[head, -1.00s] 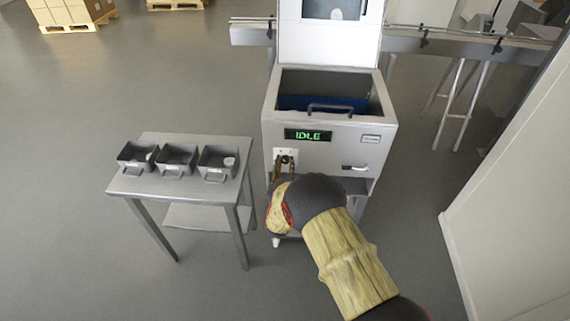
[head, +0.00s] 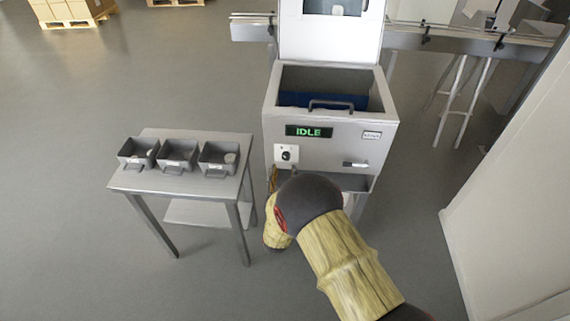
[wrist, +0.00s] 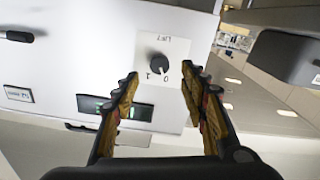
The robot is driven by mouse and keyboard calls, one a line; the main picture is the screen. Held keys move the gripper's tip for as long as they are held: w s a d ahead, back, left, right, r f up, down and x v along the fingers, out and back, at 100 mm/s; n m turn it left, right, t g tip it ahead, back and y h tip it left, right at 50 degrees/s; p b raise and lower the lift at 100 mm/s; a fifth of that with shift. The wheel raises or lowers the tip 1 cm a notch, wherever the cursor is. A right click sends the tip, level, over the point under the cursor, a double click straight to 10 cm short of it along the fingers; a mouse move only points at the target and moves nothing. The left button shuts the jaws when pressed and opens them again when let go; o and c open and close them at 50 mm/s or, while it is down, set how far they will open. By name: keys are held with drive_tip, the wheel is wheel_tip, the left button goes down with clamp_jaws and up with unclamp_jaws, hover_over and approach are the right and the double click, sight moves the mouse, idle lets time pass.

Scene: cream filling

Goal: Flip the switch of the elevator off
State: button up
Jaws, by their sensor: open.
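The elevator switch (head: 287,156) is a black round knob on a small white plate, on the front of the grey machine below its green IDLE display (head: 309,131). In the head view my arm hides most of the gripper, which is below the switch.
The machine's open hopper (head: 285,80) has a blue surface inside and a handle at its front. A grey side table (head: 150,188) with three dark bins (head: 177,154) stands to the left. A pale wall panel (head: 520,200) closes the right side.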

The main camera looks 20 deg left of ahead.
drive_tip(key=v, duration=0.5)
drive_tip(key=shift+s, duration=0.15)
